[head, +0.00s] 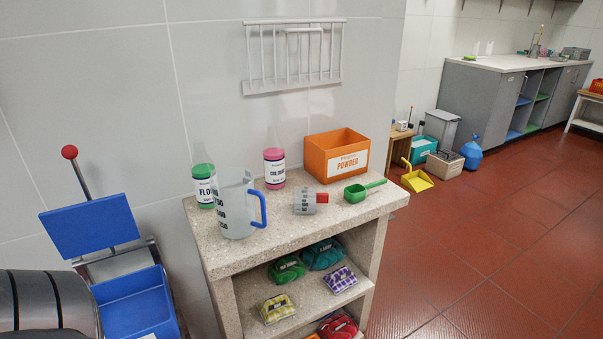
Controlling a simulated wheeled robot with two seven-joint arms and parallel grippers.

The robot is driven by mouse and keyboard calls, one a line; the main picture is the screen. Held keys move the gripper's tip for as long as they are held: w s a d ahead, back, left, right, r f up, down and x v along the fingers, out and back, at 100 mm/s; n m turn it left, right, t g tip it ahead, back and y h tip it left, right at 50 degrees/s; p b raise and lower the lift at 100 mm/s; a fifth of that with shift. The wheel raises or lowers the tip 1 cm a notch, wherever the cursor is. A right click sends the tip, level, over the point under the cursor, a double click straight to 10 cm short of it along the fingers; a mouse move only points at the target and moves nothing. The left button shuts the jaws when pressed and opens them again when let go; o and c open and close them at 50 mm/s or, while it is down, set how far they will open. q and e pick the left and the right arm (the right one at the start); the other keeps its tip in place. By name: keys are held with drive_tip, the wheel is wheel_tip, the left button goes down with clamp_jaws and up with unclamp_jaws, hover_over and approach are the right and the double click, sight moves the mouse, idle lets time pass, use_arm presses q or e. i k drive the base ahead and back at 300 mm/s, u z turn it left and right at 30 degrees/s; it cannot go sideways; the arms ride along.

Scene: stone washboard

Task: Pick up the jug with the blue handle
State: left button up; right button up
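The jug with the blue handle (233,210) stands upright on the speckled stone top of a shelf unit (270,238), near its left end. It is tall, translucent and pale, with dark markings on its left side. Its blue handle (262,208) points right. A smaller jug with a red handle (303,203) is on the same top to its right, apart from it. Neither of my grippers shows in the head view.
A pink bottle (274,168), an orange powder box (337,157) and a green scoop (363,190) share the top.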

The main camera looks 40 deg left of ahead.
sight(234, 193)
drive_tip(key=i, duration=0.55)
drive_tip(key=u, duration=1)
